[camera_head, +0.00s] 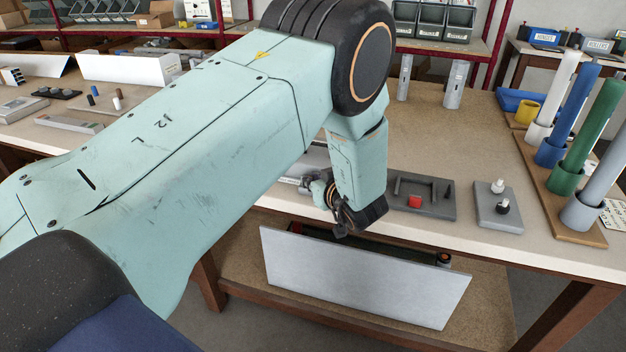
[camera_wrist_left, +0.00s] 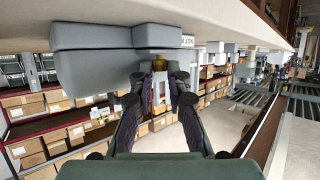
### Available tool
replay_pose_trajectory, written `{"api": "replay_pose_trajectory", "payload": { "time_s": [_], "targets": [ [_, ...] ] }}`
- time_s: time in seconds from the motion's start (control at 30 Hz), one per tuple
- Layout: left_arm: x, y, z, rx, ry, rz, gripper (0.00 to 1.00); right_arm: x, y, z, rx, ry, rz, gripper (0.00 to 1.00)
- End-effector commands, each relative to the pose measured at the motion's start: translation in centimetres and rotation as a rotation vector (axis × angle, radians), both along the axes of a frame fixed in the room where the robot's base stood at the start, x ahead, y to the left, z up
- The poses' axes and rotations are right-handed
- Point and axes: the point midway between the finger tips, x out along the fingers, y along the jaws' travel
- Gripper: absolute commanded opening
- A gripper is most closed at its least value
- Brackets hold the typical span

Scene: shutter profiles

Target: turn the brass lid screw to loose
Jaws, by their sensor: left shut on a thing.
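My left gripper (camera_head: 345,218) is at the front edge of the workbench in the head view, below the end of my pale green arm. In the left wrist view the two dark fingers of the gripper (camera_wrist_left: 160,88) are closed around the brass lid screw (camera_wrist_left: 159,63). The screw sits beside a grey housing (camera_wrist_left: 95,72), and a white label with dark lettering (camera_wrist_left: 187,41) is just right of it. The fingers hide part of the screw, so how far it is turned cannot be told. The screw is hidden in the head view. My right gripper is not in view.
Coloured tubes (camera_head: 567,115) stand at the far right. A large grey panel (camera_head: 365,282) leans below the bench edge. My arm covers much of the bench.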

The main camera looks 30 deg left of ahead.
Motion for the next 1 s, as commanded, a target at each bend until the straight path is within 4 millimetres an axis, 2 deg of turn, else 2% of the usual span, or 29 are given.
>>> {"api": "replay_pose_trajectory", "payload": {
  "time_s": [0.3,0.33,0.57,1.0],
  "targets": [
    [0.01,0.04,0.02,0.001,0.000,0.001,0.00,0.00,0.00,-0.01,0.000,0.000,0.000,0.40],
    [0.01,0.04,0.02,0.001,0.000,0.001,0.18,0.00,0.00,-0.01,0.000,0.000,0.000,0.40],
    [0.02,0.04,0.03,0.001,-0.001,0.001,0.38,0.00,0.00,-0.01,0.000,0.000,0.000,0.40],
    [-0.24,-0.56,0.36,0.001,-0.002,-0.002,0.39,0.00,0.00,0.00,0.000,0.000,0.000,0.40]
  ]
}}
